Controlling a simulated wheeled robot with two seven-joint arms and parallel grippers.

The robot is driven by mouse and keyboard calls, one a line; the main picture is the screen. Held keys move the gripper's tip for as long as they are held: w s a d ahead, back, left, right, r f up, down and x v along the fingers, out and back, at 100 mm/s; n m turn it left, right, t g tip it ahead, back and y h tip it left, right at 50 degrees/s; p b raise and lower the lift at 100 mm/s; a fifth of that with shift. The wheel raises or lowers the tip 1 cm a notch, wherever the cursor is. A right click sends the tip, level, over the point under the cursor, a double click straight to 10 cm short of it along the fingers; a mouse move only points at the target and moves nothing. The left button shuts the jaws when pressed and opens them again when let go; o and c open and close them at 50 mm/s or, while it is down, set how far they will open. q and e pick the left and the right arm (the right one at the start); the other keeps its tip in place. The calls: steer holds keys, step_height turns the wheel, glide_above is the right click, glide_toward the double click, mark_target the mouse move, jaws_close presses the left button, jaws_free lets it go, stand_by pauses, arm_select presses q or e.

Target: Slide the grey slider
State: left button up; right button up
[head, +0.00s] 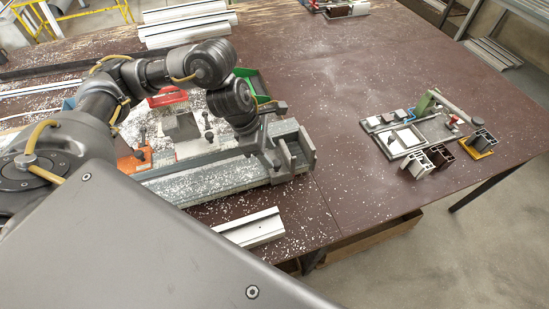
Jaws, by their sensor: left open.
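A long grey clamp rail (215,180), dusted with white chips, lies along the front of the bench. Grey upright plates (305,150) stand at its right end. A grey block (181,127) sits behind the rail, left of my wrist. I cannot tell for certain which of these grey parts is the slider. My left gripper (271,150) is open and points down over the right end of the rail, just left of the upright plates. Whether its fingers touch anything is unclear. My right gripper is not in view.
A white profile piece (250,228) lies in front of the rail. Red (168,97) and green (252,84) bins stand behind my wrist. White profiles (188,22) lie at the back. A small fixture (405,135) and cut profile pieces (438,156) stand right; the tabletop between is clear.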

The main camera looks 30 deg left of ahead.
mark_target(276, 163)
arm_select(q)
steer(key=shift+w+d+f, duration=0.15)
steer(key=shift+w+f, duration=0.2)
steer(key=shift+f, duration=0.2)
steer(key=shift+w+d+f, duration=0.15)
steer(key=shift+w+f, duration=0.2)
steer(key=shift+f, duration=0.15)
steer(key=shift+s+d+f, duration=0.1)
steer(key=shift+d+f, duration=0.2)
steer(key=shift+f, duration=0.5)
steer(key=shift+s+f, duration=0.1)
steer(key=shift+s, duration=0.15)
steer(key=shift+w+d+f, duration=0.1)
steer(key=shift+d+f, duration=0.05)
steer(key=shift+f, duration=0.1)
steer(key=shift+w, duration=0.2)
steer(key=shift+s, duration=0.15)
steer(key=c, duration=0.5)
jaws_close()
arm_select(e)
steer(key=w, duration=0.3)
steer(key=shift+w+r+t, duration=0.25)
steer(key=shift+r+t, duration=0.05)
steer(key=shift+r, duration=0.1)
